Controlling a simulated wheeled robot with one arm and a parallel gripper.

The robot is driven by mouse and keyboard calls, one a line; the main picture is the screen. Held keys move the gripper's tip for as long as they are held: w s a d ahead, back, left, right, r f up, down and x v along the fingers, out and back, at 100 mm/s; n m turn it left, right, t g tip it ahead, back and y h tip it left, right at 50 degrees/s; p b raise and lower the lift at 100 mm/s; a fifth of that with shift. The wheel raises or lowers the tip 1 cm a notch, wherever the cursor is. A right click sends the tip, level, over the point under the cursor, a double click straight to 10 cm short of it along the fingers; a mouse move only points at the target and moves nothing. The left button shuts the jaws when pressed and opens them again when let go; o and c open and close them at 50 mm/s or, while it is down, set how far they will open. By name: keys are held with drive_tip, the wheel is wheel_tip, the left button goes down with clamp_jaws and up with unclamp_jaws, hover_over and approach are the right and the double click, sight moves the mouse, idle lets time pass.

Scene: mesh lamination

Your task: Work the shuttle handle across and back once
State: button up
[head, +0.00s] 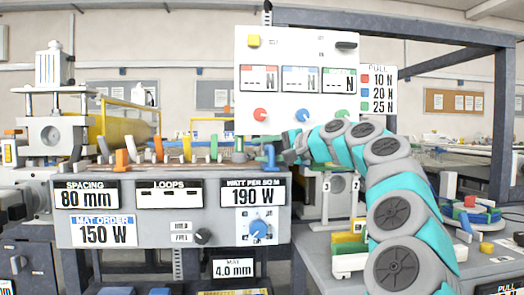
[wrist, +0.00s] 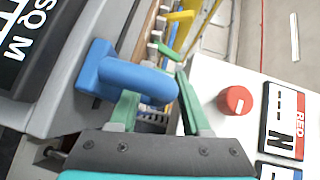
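A blue handle (head: 271,157) stands at the right end of the machine's top edge, above the 190 W display. In the wrist view the blue handle (wrist: 130,76) is large, a block with a rounded bar reaching right. My gripper (head: 291,156) is just to the right of it in the head view. In the wrist view my gripper's green fingers (wrist: 157,95) are spread apart, with the bar's end across the space between them. The bar hides part of the left finger. I cannot tell whether either finger touches it.
The console (head: 140,215) below shows spacing 80 mm and mat order 150 W, with a blue dial (head: 258,229). Several coloured pegs (head: 185,147) line the top edge left of the handle.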

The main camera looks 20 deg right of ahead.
idle(0.4)
drive_tip(key=v, duration=0.7)
drive_tip(key=shift+s+d+r+b, duration=0.1)
drive_tip(key=shift+s+d+b, duration=0.05)
drive_tip(key=shift+s+b, duration=0.25)
